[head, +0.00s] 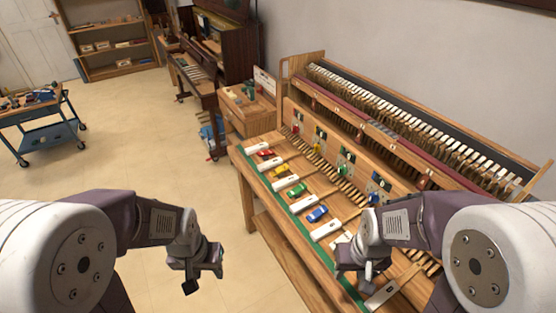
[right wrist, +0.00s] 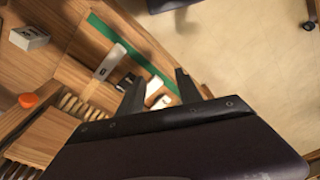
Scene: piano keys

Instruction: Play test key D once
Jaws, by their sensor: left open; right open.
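A row of white test keys runs along the front of the wooden bench in the head view, one of them near its middle (head: 302,204). Their dark letters are too small to read, so I cannot tell which is D. My right gripper (head: 366,278) is open and empty, over the near end of the row, hiding part of it. In the right wrist view its two fingers (right wrist: 160,90) are apart, with white key ends (right wrist: 153,88) showing between them. Another white key (right wrist: 109,61) lies to their left. My left gripper (head: 203,278) is open and empty, left of the bench over the floor.
A green strip (head: 283,211) edges the bench. A piano action (head: 400,125) stands behind. Clear floor lies left; a blue cart (head: 45,135) stands farther off.

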